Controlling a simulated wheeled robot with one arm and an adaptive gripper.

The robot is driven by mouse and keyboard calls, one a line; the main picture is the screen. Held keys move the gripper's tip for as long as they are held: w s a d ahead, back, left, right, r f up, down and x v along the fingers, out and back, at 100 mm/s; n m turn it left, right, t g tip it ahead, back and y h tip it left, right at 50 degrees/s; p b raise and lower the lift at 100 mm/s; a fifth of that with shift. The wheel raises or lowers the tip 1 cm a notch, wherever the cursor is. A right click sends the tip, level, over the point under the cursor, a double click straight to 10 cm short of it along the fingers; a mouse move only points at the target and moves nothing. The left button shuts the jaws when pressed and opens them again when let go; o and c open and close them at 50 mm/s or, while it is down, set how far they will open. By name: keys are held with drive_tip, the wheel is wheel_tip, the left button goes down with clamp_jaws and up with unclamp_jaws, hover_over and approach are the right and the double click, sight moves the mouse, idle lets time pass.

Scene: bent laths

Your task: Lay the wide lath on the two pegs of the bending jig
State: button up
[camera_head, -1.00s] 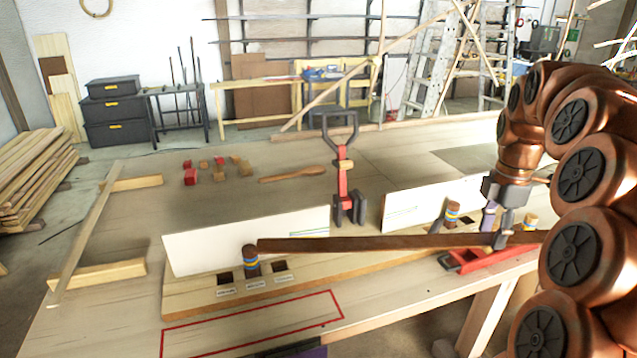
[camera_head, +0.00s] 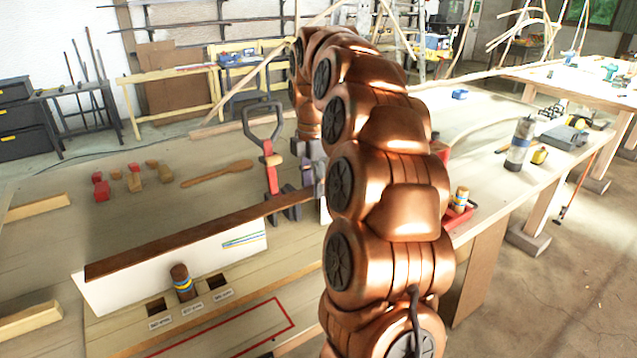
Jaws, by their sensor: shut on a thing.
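The dark brown lath (camera_head: 190,236) runs from the left up toward my arm, along the top edge of the white board behind the jig. Its left end reaches past the left peg (camera_head: 182,284), which is brown with blue and yellow bands and stands upright in the wooden jig base (camera_head: 243,279). The lath appears raised, apart from this peg. My gripper (camera_head: 314,183), partly hidden behind my arm, is shut on the lath near its right visible part. The jig's other peg and the lath's far end are hidden by my arm.
A red clamp-like tool (camera_head: 270,165) stands close behind the lath. A banded peg (camera_head: 460,199) stands in a red tray (camera_head: 455,218) right of my arm. Small blocks (camera_head: 133,178) and a wooden paddle (camera_head: 217,173) lie at the back left. A red outline (camera_head: 285,313) marks the front.

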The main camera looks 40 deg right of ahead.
drive_tip(key=shift+w+p, duration=1.3)
drive_tip(key=shift+w, duration=2.15)
drive_tip(key=shift+f+b, duration=3.05)
drive_tip(key=shift+f, duration=3.1)
drive_tip(key=r, duration=0.1)
drive_tip(key=r+p, duration=0.1)
drive_tip(key=r, duration=0.1)
drive_tip(key=r+p, duration=0.1)
drive_tip(key=r, duration=0.1)
drive_tip(key=shift+s+d, duration=0.1)
drive_tip(key=shift+d, duration=0.2)
drive_tip(key=shift+f, duration=0.3)
drive_tip(key=shift+f+b, duration=0.8)
drive_tip(key=shift+f, duration=1.45)
drive_tip(key=shift+f, duration=0.45)
drive_tip(key=o, duration=1.5)
drive_tip(key=shift+r, duration=0.15)
